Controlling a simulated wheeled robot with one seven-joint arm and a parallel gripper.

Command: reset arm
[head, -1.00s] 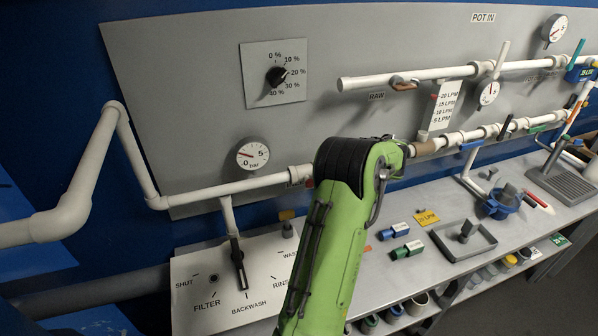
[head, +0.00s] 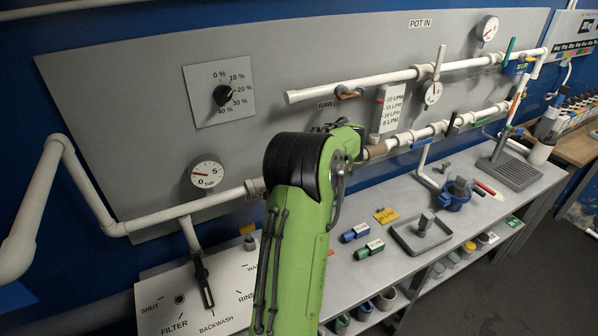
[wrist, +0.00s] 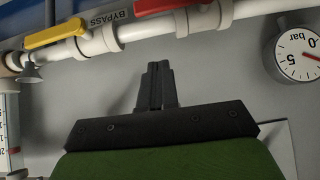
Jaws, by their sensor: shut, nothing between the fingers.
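My green arm rises through the middle of the head view, with its black joint in front of the pipe. In the wrist view my gripper (wrist: 155,80) has its dark fingers together, with nothing between them. It points at the grey panel (wrist: 215,75), below a white pipe (wrist: 145,30) in that picture. The fingertips look clear of the pipe. In the head view the gripper itself is hidden behind the arm.
The wrist view shows a yellow handle (wrist: 55,33), a red handle (wrist: 160,6) and a gauge (wrist: 298,52) near the gripper. In the head view, the bench (head: 370,275) holds blue blocks (head: 362,240), a grey tray (head: 400,242) and a blue-based part (head: 457,195). A selector lever (head: 203,280) stands at left.

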